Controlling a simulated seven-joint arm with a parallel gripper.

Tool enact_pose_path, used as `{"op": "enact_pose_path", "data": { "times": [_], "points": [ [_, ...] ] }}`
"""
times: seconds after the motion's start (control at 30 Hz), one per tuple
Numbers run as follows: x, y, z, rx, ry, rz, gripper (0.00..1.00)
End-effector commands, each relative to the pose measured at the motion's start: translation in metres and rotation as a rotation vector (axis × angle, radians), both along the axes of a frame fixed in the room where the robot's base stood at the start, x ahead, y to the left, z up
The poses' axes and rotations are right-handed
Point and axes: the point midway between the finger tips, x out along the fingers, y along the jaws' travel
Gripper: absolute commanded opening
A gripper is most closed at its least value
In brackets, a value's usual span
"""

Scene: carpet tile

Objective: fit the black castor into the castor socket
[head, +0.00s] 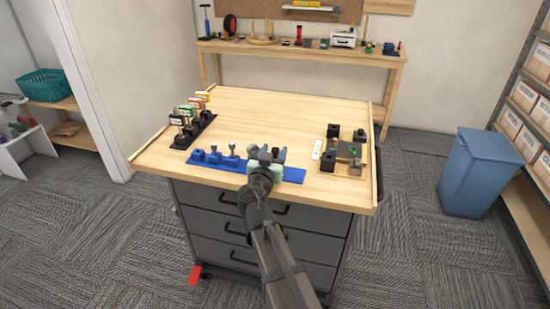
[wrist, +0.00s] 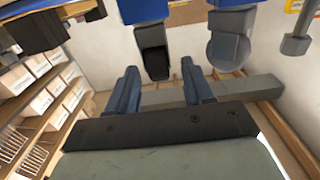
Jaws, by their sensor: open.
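The black castor (wrist: 153,62) shows in the wrist view against a blue holder (wrist: 143,10), its free end between and just beyond my fingertips. My gripper (wrist: 162,80) is open, with one blue-grey finger on each side of the castor and gaps visible. A grey castor-like piece (wrist: 229,48) is at another blue holder to the right. In the head view my gripper (head: 267,154) is over the right part of the blue rack (head: 292,175) and hides the black castor there. I cannot tell which object is the castor socket.
Other pieces stand in the rack's blue holders (head: 214,156) to the left. A black rack (head: 194,133) with coloured tags is at the table's left. Black blocks (head: 328,162) and small parts cluster at the right. The table's back middle (head: 280,108) is clear.

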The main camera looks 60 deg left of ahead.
Motion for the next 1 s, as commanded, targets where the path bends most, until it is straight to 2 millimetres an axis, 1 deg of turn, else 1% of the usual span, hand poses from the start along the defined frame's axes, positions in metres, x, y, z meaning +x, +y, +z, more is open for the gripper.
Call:
{"op": "enact_pose_path", "data": {
  "times": [0.03,0.1,0.37,0.9,1.0],
  "points": [
    [0.0059,0.0081,0.0002,0.000,0.000,0.000,0.51],
    [0.0102,0.0124,0.0002,0.000,0.000,0.001,0.51],
    [0.0121,0.0131,0.0001,0.000,0.000,0.002,0.51],
    [0.0120,0.0129,0.0002,0.000,0.000,0.002,0.00],
    [0.0120,0.0129,0.0003,0.000,0.000,0.002,0.00]
  ]
}}
